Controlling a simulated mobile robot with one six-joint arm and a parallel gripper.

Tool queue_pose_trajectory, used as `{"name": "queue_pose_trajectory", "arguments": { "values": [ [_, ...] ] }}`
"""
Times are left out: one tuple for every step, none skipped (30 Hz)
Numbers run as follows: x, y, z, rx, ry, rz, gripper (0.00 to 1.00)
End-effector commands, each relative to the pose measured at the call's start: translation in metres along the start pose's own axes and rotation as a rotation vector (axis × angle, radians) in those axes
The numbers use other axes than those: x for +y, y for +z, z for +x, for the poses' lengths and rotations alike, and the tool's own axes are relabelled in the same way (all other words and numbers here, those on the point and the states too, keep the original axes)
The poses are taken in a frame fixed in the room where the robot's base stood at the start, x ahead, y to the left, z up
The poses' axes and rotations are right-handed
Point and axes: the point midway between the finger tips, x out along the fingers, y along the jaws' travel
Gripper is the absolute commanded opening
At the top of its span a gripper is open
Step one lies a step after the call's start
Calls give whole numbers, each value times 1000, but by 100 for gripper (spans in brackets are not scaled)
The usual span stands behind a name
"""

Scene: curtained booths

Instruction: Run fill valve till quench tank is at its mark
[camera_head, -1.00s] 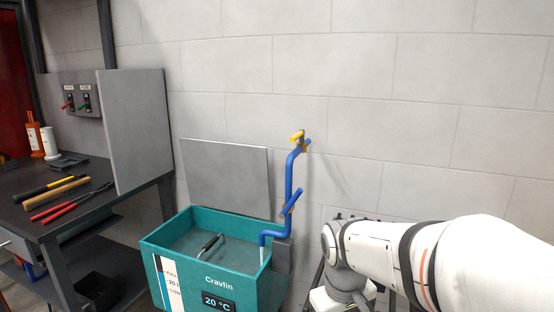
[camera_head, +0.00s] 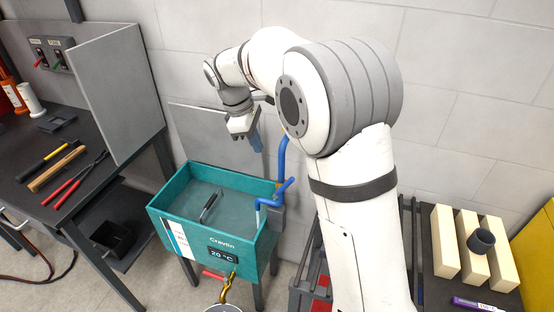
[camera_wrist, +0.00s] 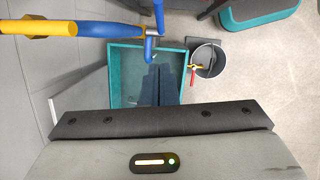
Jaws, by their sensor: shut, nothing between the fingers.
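The teal quench tank (camera_head: 262,246) stands below the wall pipe; its display reads 20 °C. A white level strip (camera_head: 176,238) is on its front; its level is too small to read. The blue fill pipe (camera_head: 281,160) comes down to a spout over the tank's right side. A pale streak shows under the spout; I cannot tell if it is running water. My gripper (camera_head: 257,148) is shut and empty, pointing down above the tank's back edge.
A red-handled drain valve (camera_head: 216,275) sits under the tank above a bucket (camera_wrist: 209,58). A workbench (camera_head: 30,205) with tools is at left. A grey panel (camera_head: 118,95) stands at its edge. Cream blocks (camera_head: 444,245) are at right.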

Motion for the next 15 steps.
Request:
{"name": "queue_pose_trajectory", "arguments": {
  "values": [
    [0,-1,3,-2,-1,-4,0],
    [0,-1,6,-3,-2,-5,0],
    [-1,-1,11,-3,-3,-6,0],
    [-1,-1,16,-3,-2,-6,0],
    [-1,-1,20,-3,-3,-6,0],
    [-2,-1,28,-3,-3,-6,0],
    [-1,-1,34,-3,-3,-6,0],
    [-2,-1,40,-3,-4,-6,0],
    [-2,-1,49,-3,-5,-6,0],
    [-2,-1,56,-3,-4,-7,0],
    [-2,-2,62,-3,-4,-7,0],
    [-2,-2,71,-3,-3,-7,0],
    [-2,-2,77,-3,-3,-7,0],
    [-2,-2,84,-4,-4,-7,0],
    [-2,-2,92,-3,-3,-6,0]
  ]
}}
